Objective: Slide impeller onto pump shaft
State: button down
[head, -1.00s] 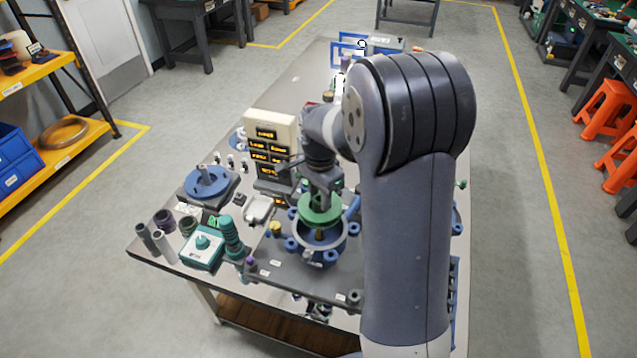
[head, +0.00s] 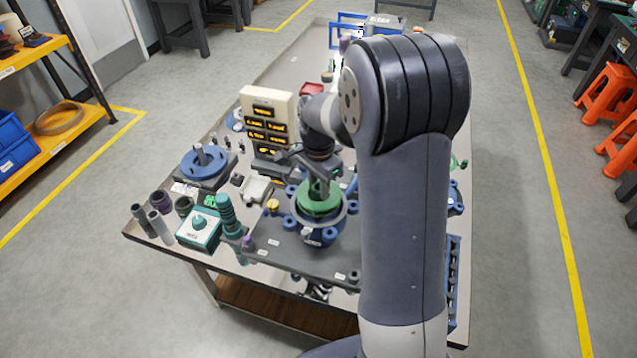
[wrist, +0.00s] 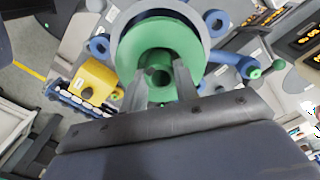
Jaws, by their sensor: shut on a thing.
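The green impeller (head: 318,206) is a round disc with a raised hub. It sits within the ring-shaped rim of the blue pump housing (head: 316,236) on the dark plate. My gripper (head: 320,190) is above the housing, shut on the impeller's hub. In the wrist view, the two fingers of my gripper (wrist: 160,84) flank the hub of the green impeller (wrist: 142,40), and the grey housing rim (wrist: 126,20) curves around the disc. The pump shaft is hidden under the impeller. I cannot tell how far the impeller is on it.
A beige display panel (head: 267,103) stands close behind the housing to the left. A teal box (head: 199,230) and a teal stepped stack (head: 228,215) are at front left. A blue round fixture (head: 203,161) is farther left. A yellow block (wrist: 94,80) shows in the wrist view.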

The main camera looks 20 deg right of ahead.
jog(key=shift+f, duration=0.1)
jog(key=shift+f+b, duration=0.65)
jog(key=shift+f, duration=0.1)
jog(key=c, duration=1)
grip_release()
jog(key=shift+r, duration=0.1)
notch_tip(320, 180, up, 5)
jog(key=p, duration=0.4)
